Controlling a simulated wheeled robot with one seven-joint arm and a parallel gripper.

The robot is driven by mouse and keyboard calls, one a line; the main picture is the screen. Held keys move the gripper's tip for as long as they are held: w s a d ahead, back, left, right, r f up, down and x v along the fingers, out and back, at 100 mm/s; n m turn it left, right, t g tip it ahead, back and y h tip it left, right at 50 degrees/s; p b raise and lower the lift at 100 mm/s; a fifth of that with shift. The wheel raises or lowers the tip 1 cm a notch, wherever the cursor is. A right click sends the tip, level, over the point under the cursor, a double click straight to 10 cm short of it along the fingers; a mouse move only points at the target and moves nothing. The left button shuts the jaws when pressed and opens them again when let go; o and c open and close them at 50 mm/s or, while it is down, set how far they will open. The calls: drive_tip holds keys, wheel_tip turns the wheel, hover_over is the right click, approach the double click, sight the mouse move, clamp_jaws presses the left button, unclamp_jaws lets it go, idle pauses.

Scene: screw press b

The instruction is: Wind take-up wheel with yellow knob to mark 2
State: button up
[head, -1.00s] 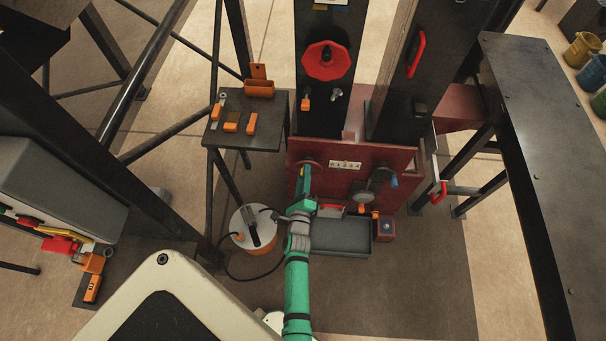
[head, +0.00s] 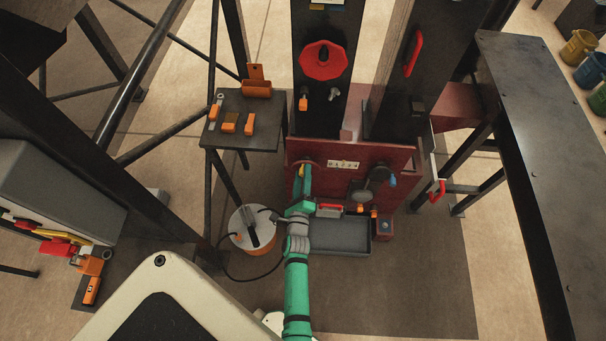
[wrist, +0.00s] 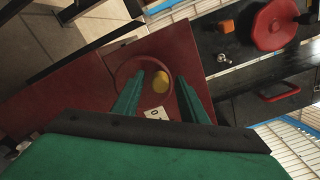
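The take-up wheel is a dark red ring (wrist: 122,77) on the red front panel in the wrist view; part of it also shows at the panel's left in the head view (head: 313,162). Its yellow knob (wrist: 160,80) lies between my fingertips in the wrist view. My gripper (wrist: 160,76) is open, with one green finger on each side of the knob; I cannot tell whether either touches it. In the head view my gripper (head: 303,170) covers much of the wheel. A white number plate (head: 343,163) is right of the wheel; its marks are too small to read surely.
A grey tray (head: 340,248) lies below the panel, right of my arm. A crank (head: 362,195) sits at the panel's right. A small dark table (head: 222,138) with orange items stands at left. A red handwheel (head: 322,60) is on the column above.

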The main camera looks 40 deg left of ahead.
drive_tip(key=v, duration=1)
drive_tip(key=shift+s, duration=0.15)
drive_tip(key=shift+d, duration=0.1)
drive_tip(key=s+d+r+n+h, duration=0.25)
drive_tip(key=s+d+n, duration=0.25)
drive_tip(key=d, duration=0.4)
drive_tip(key=s+d+r+n+h, duration=0.2)
drive_tip(key=s+d+r+n, duration=0.3)
drive_tip(key=d, duration=0.4)
drive_tip(key=s+d+r+n+h, duration=0.5)
drive_tip(key=s+d+r+n, duration=0.2)
drive_tip(key=s+r, duration=0.3)
wheel_tip(320, 180, up, 2)
drive_tip(key=shift+s+d+r+n, duration=0.1)
drive_tip(key=shift+s+d+n, duration=0.15)
drive_tip(key=shift+n, duration=0.25)
